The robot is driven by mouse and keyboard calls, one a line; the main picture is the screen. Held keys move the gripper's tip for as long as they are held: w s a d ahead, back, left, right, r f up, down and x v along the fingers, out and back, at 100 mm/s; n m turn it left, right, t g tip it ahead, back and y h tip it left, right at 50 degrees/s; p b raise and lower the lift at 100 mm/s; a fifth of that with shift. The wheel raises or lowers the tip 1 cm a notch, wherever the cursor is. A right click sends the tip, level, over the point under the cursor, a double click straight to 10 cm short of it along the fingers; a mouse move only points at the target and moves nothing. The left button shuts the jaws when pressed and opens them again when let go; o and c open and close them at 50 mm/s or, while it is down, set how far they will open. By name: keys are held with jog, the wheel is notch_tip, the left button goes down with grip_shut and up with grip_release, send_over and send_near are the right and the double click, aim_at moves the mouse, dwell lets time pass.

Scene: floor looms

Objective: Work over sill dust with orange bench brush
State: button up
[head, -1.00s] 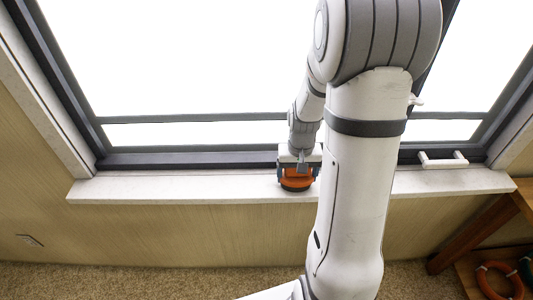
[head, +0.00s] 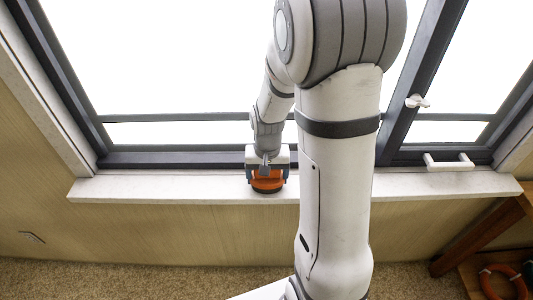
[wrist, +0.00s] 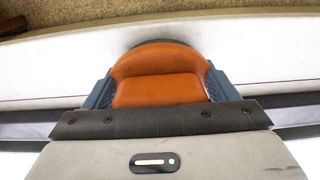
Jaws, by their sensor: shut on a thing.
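The orange bench brush (head: 267,182) is on the white window sill (head: 140,187), with its dark underside at the sill surface. My gripper (head: 267,171) is shut on it from above, left of my arm's column. In the wrist view the orange brush body (wrist: 160,75) sits between the two blue-grey fingers of my gripper (wrist: 160,92). A grey rounded edge of the brush shows beyond the orange part. I cannot make out dust on the sill in either view. My arm hides part of the sill right of the brush.
The dark window frame (head: 180,159) runs along the back of the sill. A white handle (head: 448,162) stands at the right end. A wooden shelf (head: 480,240) with an orange ring (head: 503,281) is at the lower right. The sill's left part is clear.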

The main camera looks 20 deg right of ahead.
notch_tip(320, 180, up, 4)
jog(key=shift+s+p, duration=0.1)
jog(key=shift+p, duration=0.85)
jog(key=shift+r+p, duration=0.55)
jog(key=shift+r, duration=0.1)
jog(key=shift+r+p, duration=1.1)
jog(key=shift+r, duration=0.4)
